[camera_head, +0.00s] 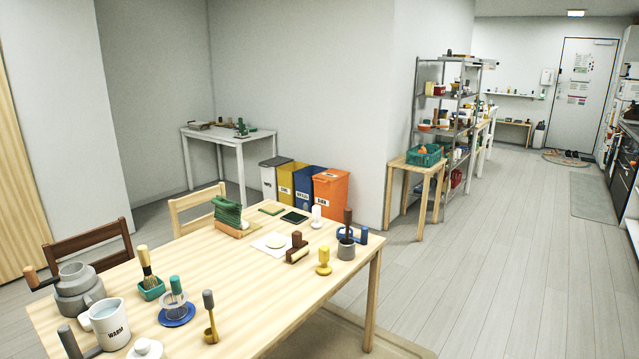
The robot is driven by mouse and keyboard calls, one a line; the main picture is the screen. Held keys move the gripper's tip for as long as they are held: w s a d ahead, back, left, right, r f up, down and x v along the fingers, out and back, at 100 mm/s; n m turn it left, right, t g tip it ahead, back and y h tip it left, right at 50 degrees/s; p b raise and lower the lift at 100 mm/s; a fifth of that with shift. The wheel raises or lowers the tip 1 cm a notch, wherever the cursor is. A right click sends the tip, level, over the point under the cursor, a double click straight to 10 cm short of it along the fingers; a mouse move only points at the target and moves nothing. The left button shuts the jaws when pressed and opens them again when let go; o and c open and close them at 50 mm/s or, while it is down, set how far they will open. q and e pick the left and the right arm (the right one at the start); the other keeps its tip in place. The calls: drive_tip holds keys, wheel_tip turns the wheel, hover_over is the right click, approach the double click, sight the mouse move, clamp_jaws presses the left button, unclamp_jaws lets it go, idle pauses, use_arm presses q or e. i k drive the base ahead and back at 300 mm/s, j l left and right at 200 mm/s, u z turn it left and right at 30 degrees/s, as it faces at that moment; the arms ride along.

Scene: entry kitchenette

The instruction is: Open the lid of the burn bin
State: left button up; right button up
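Several bins stand in a row against the wall beyond the table. They are a white bin with a dark grey top (269,178), a yellow bin (286,182), a blue bin (308,190) and an orange bin (331,192) at the right end. Each has a small label on its front, too small to read surely, so I cannot tell for certain which is the burn bin. The tops look closed; no lid stands raised. Neither of my grippers is in view.
A wooden table (225,268) with mugs, tools and cloths fills the front left, between me and the bins. Two chairs (90,245) (197,203) stand behind it. A small table with a green crate (423,156) and a shelf are right. The floor (470,250) there is clear.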

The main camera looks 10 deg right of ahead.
sight(330, 174)
drive_tip(key=i+l+z, duration=0.8)
drive_tip(key=i+z, duration=0.85)
drive_tip(key=i, duration=1.5)
drive_tip(key=i+l+u, duration=0.15)
drive_tip(key=i, duration=0.55)
drive_tip(key=i+l+u, duration=0.2)
drive_tip(key=i, duration=0.5)
drive_tip(key=i+j+u, duration=0.2)
drive_tip(key=i+u, duration=0.75)
drive_tip(key=i+l+u, duration=0.1)
drive_tip(key=i+u, duration=0.4)
drive_tip(key=i+j+u, duration=0.15)
drive_tip(key=i+u, duration=0.25)
drive_tip(key=i, duration=0.2)
drive_tip(key=i+u, duration=0.35)
drive_tip(key=i, duration=0.25)
drive_tip(key=i+j+z, duration=0.1)
drive_tip(key=i+z, duration=0.15)
drive_tip(key=i, duration=0.2)
drive_tip(key=i+j+z, duration=0.25)
drive_tip(key=i, duration=0.15)
drive_tip(key=i+j+z, duration=0.2)
drive_tip(key=i, duration=0.2)
